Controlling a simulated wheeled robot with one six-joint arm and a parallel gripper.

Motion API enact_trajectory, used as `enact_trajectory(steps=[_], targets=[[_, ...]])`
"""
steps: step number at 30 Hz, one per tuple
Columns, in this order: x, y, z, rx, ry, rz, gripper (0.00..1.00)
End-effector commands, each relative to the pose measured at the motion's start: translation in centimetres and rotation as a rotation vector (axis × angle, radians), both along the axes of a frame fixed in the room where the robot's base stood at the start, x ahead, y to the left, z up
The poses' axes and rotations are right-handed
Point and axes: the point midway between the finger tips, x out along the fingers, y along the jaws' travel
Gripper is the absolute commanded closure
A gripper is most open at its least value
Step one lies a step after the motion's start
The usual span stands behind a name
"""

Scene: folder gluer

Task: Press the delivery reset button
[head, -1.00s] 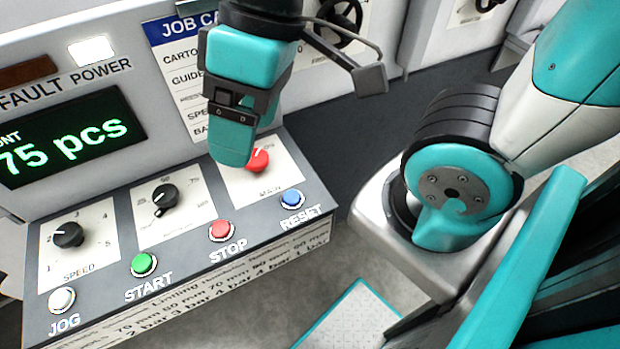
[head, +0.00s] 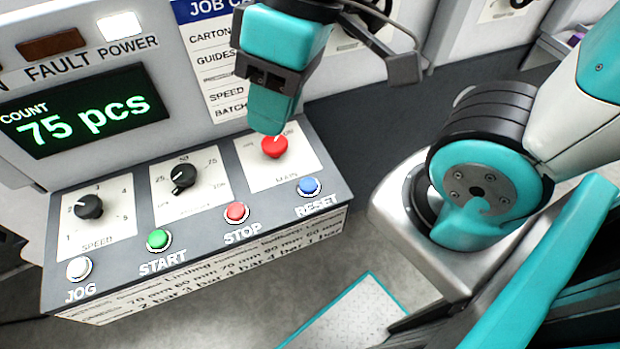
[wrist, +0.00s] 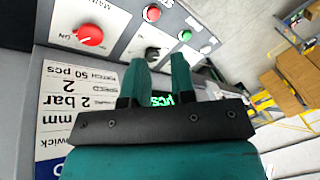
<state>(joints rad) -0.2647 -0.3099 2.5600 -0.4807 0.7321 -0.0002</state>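The blue RESET button (head: 309,187) is at the right end of the button row on the grey console, with its label in front of it. My gripper (head: 268,124) hangs over the back of the console, just behind the red MAIN knob (head: 274,146), and is apart from the blue button. In the wrist view my gripper (wrist: 158,78) shows two teal fingers spread apart with nothing between them. The red MAIN knob also shows there (wrist: 90,36); I cannot make out the blue button in that view.
The red STOP (head: 236,212), green START (head: 158,240) and white JOG (head: 79,269) buttons share the front row. Two black knobs (head: 183,176) (head: 89,206) sit behind them. The display (head: 85,112) reads 75 pcs.

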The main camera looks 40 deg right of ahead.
Motion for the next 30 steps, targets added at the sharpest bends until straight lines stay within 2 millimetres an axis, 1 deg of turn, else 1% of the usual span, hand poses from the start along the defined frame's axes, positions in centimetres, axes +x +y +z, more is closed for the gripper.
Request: enact_trajectory(steps=[1, 3, 30], targets=[[0.0, 0.0, 0.0, 0.0, 0.0, 0.0, 0.88], [0.0, 0.0, 0.0, 0.0, 0.0, 0.0, 1.0], [0.0, 0.0, 0.0, 0.0, 0.0, 0.0, 1.0]])
